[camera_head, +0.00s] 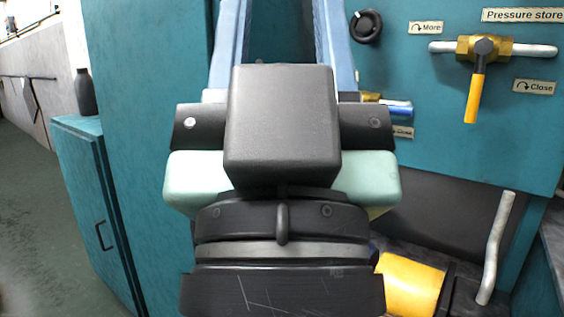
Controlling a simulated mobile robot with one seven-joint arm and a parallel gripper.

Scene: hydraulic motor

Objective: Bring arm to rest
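The end of my arm fills the middle of the view, close to the camera. It has a black block, dark side pieces with screws, pale green housings and black rings below. My gripper (281,128) seems to be at this end. I cannot make out its fingertips, so I cannot tell whether it is open or shut, or whether it holds anything. Behind it stands a teal machine panel (410,75). The arm hides the panel's middle.
A brass valve (484,48) with a yellow lever (476,99) and a black knob (366,26) are on the panel. A yellow cylinder (410,286) and a bent metal handle (496,248) are lower right. A teal cabinet (92,205) carries a dark bottle (86,93). Floor at left is clear.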

